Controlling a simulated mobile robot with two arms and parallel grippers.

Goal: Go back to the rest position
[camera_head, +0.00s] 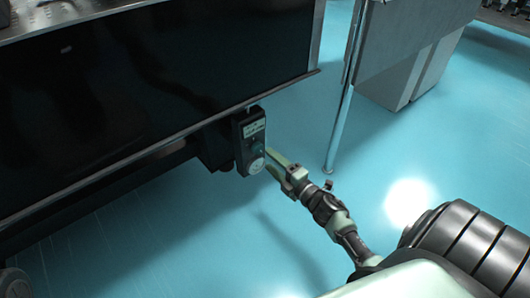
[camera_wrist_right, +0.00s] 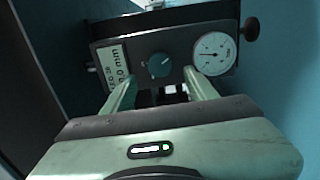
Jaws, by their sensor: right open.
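My right gripper (camera_head: 277,166) is open, with its fingertips close to the lower part of a dark control box (camera_head: 243,133) on the side of the black table. In the right wrist view, the two pale green fingers (camera_wrist_right: 160,88) stand apart in front of the box face. Between and above them is a teal knob (camera_wrist_right: 159,65). A white round gauge (camera_wrist_right: 215,54) is to the right of the knob, and a white label (camera_wrist_right: 113,68) is to its left. I cannot tell whether the fingers touch the box. My left gripper is not in view.
The black table (camera_head: 150,85) fills the upper left, its lower edge running behind the box. A thin metal leg (camera_head: 343,110) and a grey cabinet (camera_head: 420,75) stand at the upper right. The blue floor (camera_head: 190,235) is open below the box.

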